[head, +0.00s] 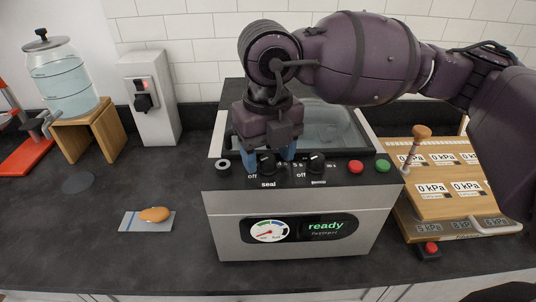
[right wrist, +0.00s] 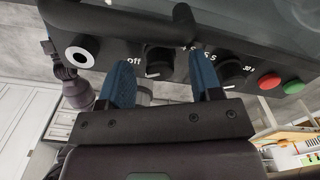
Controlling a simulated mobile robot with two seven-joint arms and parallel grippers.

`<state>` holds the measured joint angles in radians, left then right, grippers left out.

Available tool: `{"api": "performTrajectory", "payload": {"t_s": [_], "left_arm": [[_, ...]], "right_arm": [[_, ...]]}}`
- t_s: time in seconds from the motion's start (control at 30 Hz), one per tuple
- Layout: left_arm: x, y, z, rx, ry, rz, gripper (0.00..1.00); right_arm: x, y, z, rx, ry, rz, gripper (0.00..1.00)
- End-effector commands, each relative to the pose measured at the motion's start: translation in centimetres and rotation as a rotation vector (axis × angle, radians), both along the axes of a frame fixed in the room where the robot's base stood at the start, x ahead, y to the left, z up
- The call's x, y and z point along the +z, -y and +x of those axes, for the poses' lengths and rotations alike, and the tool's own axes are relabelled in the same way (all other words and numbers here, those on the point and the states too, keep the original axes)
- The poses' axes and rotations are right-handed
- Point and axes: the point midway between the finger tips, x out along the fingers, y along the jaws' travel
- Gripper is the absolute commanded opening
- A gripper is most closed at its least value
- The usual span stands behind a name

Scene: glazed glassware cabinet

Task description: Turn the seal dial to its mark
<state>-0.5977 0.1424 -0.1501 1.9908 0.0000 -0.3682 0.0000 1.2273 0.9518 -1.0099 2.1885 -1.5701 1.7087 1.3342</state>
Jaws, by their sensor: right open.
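The seal dial (head: 267,168) is a black knob on the sloped black panel of the steel machine (head: 225,215), above the word "seal". My right gripper (head: 269,158) reaches down over it, its blue fingers open on either side. In the right wrist view the seal dial (right wrist: 158,62) shows between the spread fingers of the gripper (right wrist: 163,80), with "off" to its left. I cannot tell whether the fingers touch it. Its setting is partly hidden in the head view. My left gripper is not in view.
A second black dial (head: 316,162) sits close right of the right finger, then a red button (head: 355,167) and a green button (head: 383,166). The display (head: 325,227) reads "ready". The counter at front left is mostly clear.

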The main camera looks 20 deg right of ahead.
Motion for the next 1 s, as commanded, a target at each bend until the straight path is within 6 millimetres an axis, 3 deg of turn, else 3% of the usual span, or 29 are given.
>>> {"api": "performTrajectory", "payload": {"t_s": [0.5, 0.7, 1.0], "left_arm": [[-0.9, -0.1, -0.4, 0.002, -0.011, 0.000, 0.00], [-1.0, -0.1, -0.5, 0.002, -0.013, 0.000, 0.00], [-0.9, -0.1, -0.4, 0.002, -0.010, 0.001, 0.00]], "right_arm": [[8.5, 0.0, 0.1, -0.001, 0.002, 0.000, 0.59], [9.9, 0.0, 0.0, -0.001, 0.001, 0.000, 0.59], [10.1, 0.0, 0.0, 0.000, -0.001, 0.000, 0.59]]}}
